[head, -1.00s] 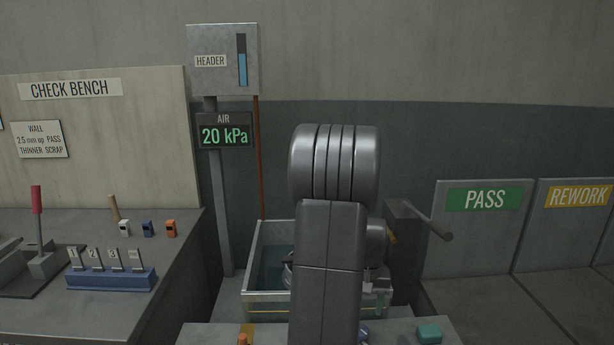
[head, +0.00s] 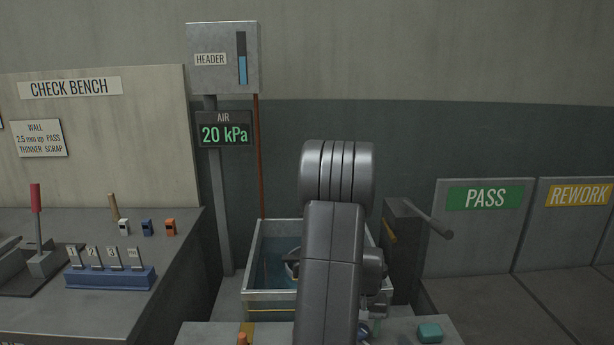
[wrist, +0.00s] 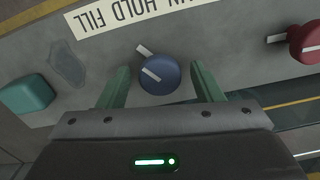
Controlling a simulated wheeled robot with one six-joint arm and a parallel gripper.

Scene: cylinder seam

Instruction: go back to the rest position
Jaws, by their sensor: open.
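My gripper (wrist: 160,88) is open in the wrist view, its two green fingers apart with nothing held between them. A blue knob (wrist: 158,74) with a pale pointer shows beyond and between the fingers on a grey panel; I cannot tell how far it is from them. A label reading "HOLD FILL", with more letters cut off, lies beside the knob, upside down in this view. In the head view my arm covers the middle and hides most of the gripper.
A water tank (head: 270,296) stands behind my arm. A red knob (wrist: 306,42) and green block (wrist: 27,92) flank the blue knob. The check bench (head: 188,222) is left, a lever post (head: 404,255) and PASS bay (head: 485,197) right. The air display (head: 225,134) reads 20 kPa.

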